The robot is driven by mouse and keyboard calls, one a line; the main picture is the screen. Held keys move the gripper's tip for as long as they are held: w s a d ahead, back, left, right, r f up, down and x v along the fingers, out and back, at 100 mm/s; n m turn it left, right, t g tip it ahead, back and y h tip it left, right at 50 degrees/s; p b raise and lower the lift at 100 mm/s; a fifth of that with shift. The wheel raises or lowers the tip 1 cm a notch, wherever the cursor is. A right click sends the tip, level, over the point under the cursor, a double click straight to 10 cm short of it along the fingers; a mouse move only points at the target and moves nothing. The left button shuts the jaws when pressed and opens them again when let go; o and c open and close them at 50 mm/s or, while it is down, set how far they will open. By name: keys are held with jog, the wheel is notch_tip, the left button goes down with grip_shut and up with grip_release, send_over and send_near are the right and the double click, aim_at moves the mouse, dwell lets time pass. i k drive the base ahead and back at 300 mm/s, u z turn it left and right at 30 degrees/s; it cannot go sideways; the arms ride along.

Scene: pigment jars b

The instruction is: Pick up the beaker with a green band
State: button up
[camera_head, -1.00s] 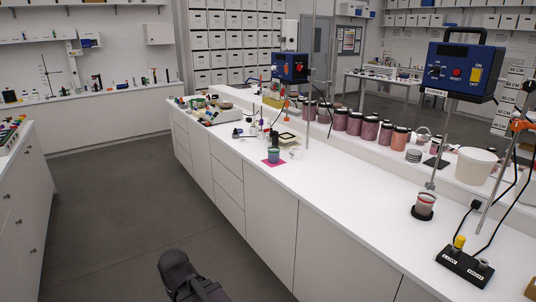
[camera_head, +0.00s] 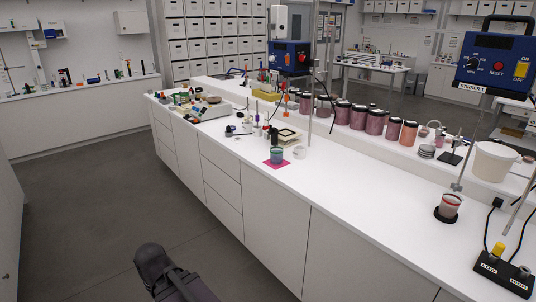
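A small beaker (camera_head: 277,156) with a blue-green body and what looks like a green band stands upright on a pink mat (camera_head: 268,163) on the long white bench. A second beaker (camera_head: 449,208) with a red band stands on a dark round base farther right, below a stirrer. A dark part of my arm shows at the bottom left, over the floor and well apart from both beakers. No gripper fingers can be made out.
A white cup (camera_head: 299,153) stands just right of the green-banded beaker. Dark-lidded jars (camera_head: 375,121) line the raised ledge behind. A blue stirrer (camera_head: 494,65) and a black switch box (camera_head: 503,273) are at right. The front bench top between the beakers is clear, as is the floor at left.

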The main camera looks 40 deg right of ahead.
aim_at(277, 155)
jog(key=z, duration=0.05)
jog(key=i, duration=1.4)
jog(key=z, duration=1.75)
jog(key=k, duration=0.55)
jog(key=z, duration=0.25)
